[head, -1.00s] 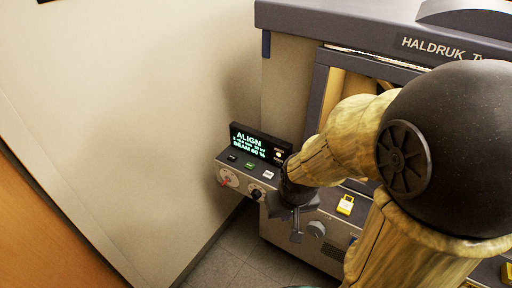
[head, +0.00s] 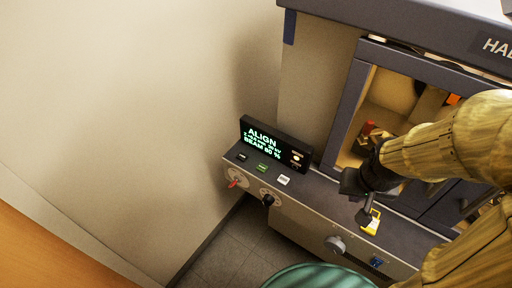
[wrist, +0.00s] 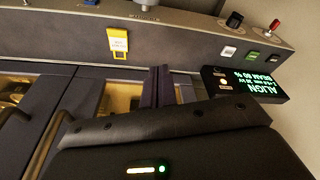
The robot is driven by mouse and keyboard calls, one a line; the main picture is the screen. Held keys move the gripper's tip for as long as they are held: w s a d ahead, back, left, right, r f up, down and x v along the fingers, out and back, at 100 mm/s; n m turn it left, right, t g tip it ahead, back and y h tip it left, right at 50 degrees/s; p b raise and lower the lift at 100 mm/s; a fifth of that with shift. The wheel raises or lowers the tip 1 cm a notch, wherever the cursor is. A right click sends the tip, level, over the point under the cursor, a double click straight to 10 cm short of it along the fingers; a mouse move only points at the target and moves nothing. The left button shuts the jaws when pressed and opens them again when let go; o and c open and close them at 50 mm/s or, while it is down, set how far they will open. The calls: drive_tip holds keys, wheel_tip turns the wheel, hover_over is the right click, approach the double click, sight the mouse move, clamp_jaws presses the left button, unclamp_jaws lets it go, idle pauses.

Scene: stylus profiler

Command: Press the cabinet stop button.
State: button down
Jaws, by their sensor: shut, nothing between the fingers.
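The cabinet's control ledge (head: 318,207) carries a black button (head: 242,156), a green button (head: 263,167) and a white button (head: 284,180) in a row below the lit display (head: 272,144). Their labels are too small to read, so I cannot tell which is the stop button. In the wrist view the white button (wrist: 228,52), green button (wrist: 253,56) and black button (wrist: 273,60) show at the upper right. My gripper (head: 366,215) is shut and empty, right of the white button and apart from it, near a yellow tag (head: 372,222).
The ledge's front has a red-handled dial (head: 235,178), a black knob (head: 267,199) and a grey round knob (head: 335,245). A bare wall (head: 120,120) stands at left.

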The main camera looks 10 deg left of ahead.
drive_tip(key=m+t+y+p, duration=0.3)
drive_tip(key=m+y+p, duration=0.4)
drive_tip(key=m+p, duration=0.95)
hover_over(244, 158)
wheel_tip(244, 158, down, 6)
drive_tip(key=shift+m, duration=0.35)
drive_tip(key=shift+b, duration=0.3)
drive_tip(key=shift+f+b, duration=2.95)
drive_tip(key=shift+f, duration=1.5)
drive_tip(key=shift+f, duration=0.1)
